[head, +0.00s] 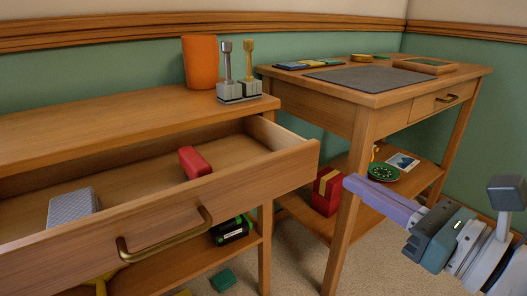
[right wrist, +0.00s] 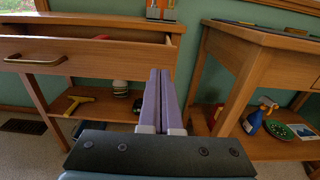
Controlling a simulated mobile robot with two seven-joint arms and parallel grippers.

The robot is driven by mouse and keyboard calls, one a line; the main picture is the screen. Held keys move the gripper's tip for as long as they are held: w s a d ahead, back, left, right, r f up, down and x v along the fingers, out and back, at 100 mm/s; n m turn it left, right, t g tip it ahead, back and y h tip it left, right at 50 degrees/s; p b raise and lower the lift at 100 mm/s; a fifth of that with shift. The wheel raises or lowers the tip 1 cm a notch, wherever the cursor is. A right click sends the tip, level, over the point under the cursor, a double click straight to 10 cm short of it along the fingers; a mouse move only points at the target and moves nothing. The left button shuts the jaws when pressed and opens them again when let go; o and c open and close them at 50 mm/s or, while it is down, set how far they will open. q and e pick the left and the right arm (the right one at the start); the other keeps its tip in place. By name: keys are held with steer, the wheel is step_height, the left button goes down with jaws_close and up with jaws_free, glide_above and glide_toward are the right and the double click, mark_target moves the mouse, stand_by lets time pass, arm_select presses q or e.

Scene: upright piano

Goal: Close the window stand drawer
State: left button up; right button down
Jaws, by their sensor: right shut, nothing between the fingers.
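The drawer (head: 165,222) of the wooden stand at the left is pulled well out, with a brass bow handle (head: 165,237) on its front. A red object (head: 194,162) and a grey patterned box (head: 73,206) lie inside it. In the right wrist view the open drawer (right wrist: 110,55) is at the upper left, with its handle (right wrist: 35,60) at the far left. My right gripper (head: 352,184) is shut and empty, to the right of the drawer and apart from it. Its purple fingers (right wrist: 159,95) lie together in the right wrist view. My left gripper is not in view.
Carpet floor lies between the two.

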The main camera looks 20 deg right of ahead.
mark_target(307, 155)
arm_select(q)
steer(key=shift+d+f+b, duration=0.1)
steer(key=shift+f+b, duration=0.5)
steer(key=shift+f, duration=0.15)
arm_select(e)
steer(key=x, duration=0.8)
steer(key=shift+w, duration=0.1)
